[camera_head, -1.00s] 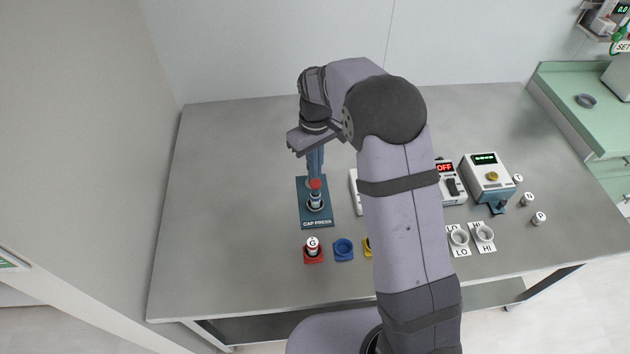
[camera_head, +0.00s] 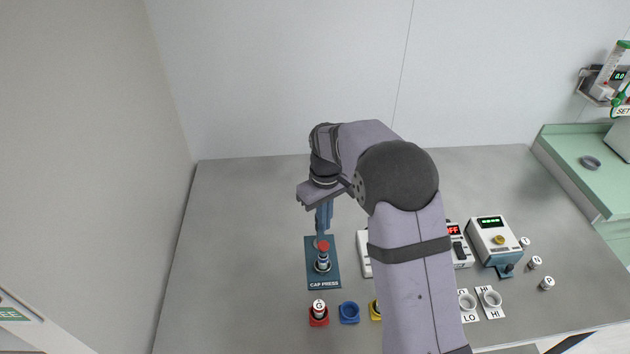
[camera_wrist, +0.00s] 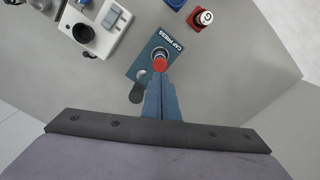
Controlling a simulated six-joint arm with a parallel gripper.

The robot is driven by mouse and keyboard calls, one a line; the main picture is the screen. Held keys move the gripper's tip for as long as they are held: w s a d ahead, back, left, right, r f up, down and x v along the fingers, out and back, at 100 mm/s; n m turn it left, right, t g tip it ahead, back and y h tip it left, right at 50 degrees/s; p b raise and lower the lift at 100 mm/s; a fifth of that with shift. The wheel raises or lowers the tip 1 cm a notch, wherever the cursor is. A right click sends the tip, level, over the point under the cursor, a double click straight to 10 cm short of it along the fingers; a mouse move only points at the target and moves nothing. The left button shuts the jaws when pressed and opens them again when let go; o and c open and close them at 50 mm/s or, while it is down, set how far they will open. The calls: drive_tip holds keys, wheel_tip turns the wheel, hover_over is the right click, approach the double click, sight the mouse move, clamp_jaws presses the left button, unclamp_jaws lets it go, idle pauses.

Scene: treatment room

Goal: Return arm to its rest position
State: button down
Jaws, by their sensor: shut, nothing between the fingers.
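My gripper (camera_head: 322,214) hangs from the bent arm over the back of the cap press (camera_head: 323,284), seen from the body camera. In the wrist view my gripper's blue fingers (camera_wrist: 162,84) are together, with nothing between them. Beyond the tips in that view is the red top of the press (camera_wrist: 160,64), on its dark blue base marked CAP PRESS. Whether the fingertips touch the press cannot be told. A vial sits under the red top in the body camera view.
A vial marked G (camera_head: 319,309) stands in a red holder, beside a blue holder (camera_head: 349,313) and a yellow one partly behind my arm. LO (camera_head: 467,302) and HI (camera_head: 491,298) cups, a box with a green display (camera_head: 494,240) and several small vials stand right. The table's left is clear.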

drive_tip(key=s+d+f+m+g, duration=0.2)
drive_tip(key=s+f+m, duration=0.3)
drive_tip(key=s, duration=0.6)
drive_tip(key=s+d+r+t+b, duration=0.1)
drive_tip(key=s+d+r, duration=0.1)
drive_tip(key=s, duration=0.5)
drive_tip(key=s+d+r+m+t+b, duration=0.1)
drive_tip(key=s+d+r, duration=0.1)
drive_tip(key=s, duration=0.5)
drive_tip(key=shift+s+d+r+b, duration=0.15)
drive_tip(key=shift+d+b, duration=0.25)
drive_tip(key=shift+d, duration=0.4)
